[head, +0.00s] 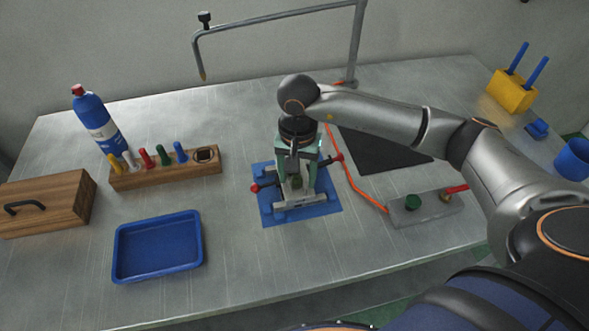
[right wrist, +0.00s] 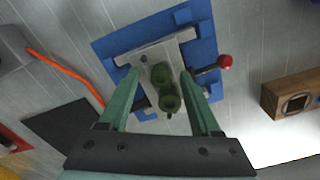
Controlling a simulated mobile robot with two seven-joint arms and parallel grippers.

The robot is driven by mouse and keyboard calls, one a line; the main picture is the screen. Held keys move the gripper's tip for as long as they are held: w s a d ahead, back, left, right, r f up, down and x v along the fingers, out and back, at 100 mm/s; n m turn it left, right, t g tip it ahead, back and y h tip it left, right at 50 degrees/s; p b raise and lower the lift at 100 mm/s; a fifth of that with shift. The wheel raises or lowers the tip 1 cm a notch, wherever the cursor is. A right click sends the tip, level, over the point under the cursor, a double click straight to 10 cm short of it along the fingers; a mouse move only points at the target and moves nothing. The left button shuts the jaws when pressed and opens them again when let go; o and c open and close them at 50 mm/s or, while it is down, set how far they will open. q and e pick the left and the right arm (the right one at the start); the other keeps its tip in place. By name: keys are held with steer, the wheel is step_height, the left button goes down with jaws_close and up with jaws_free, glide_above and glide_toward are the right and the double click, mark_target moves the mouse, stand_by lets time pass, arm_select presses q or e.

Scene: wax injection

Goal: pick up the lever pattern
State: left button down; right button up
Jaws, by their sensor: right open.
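The lever pattern looks to be the dark green piece (right wrist: 167,94) with round bosses. It lies on a grey metal die block (right wrist: 186,40), which sits on a blue base (right wrist: 108,47). In the head view the green piece (head: 297,181) is small and partly covered by my gripper. My right gripper (head: 297,172) points down over the die from above. In the right wrist view its two green fingers (right wrist: 157,78) are open, one on each side of the green piece, with visible gaps. Whether the fingertips are level with the piece is unclear. My left gripper is not in view.
Red-knobbed handles (head: 256,188) stick out from the die's sides. A wooden tool rack (head: 165,173) and an empty blue tray (head: 158,246) stand to the left. An orange hose (head: 352,180), a black mat (head: 385,152) and a grey plate (head: 427,208) lie to the right.

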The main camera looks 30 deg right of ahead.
jaws_close()
stand_by(0.5)
